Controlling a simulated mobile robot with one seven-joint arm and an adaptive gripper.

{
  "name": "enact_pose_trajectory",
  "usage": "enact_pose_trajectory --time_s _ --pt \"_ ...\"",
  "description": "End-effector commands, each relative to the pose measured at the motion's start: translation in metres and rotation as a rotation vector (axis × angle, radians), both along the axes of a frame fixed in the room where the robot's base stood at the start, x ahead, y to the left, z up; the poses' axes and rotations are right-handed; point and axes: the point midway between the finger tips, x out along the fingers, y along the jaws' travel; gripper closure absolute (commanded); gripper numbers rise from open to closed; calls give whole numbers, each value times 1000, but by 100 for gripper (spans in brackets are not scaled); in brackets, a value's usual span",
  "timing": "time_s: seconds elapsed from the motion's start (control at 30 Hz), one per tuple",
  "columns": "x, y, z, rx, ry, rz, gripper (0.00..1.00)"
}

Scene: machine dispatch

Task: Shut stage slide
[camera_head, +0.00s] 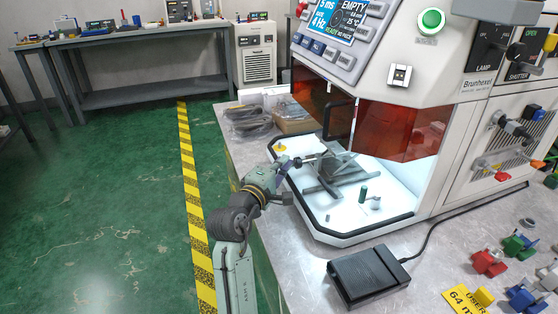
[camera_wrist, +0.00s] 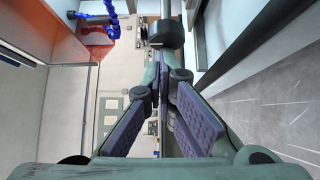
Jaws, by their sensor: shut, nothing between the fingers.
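The stage slide appears to be the grey metal assembly (camera_head: 337,176) with plates and rails, on the lit white floor inside the machine's open front. My gripper (camera_head: 313,158) reaches in from the left, its tip at the upper left of this assembly. Whether it touches cannot be told. In the wrist view my gripper (camera_wrist: 163,82) has its purple-padded fingers drawn together, with nothing held. A dark round knob (camera_wrist: 165,34) on a grey rod lies just beyond the fingertips. The slide's far side is partly hidden.
Orange shield panels (camera_head: 390,128) hang above the chamber opening. A dark green cylinder (camera_head: 363,193) and a small grey piece (camera_head: 375,203) stand on the chamber floor. A black pedal box (camera_head: 368,277) sits in front. Bagged cables (camera_head: 246,121) lie behind my arm.

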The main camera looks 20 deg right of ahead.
Motion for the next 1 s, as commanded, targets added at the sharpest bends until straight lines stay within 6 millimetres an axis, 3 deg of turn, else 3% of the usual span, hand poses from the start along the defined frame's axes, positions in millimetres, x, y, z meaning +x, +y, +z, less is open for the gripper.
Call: enact_pose_trajectory --time_s 0.3,1.0 --pt "0 -10 0 0 0 -2 100" --pt "5 -10 1 -1 2 -4 100"
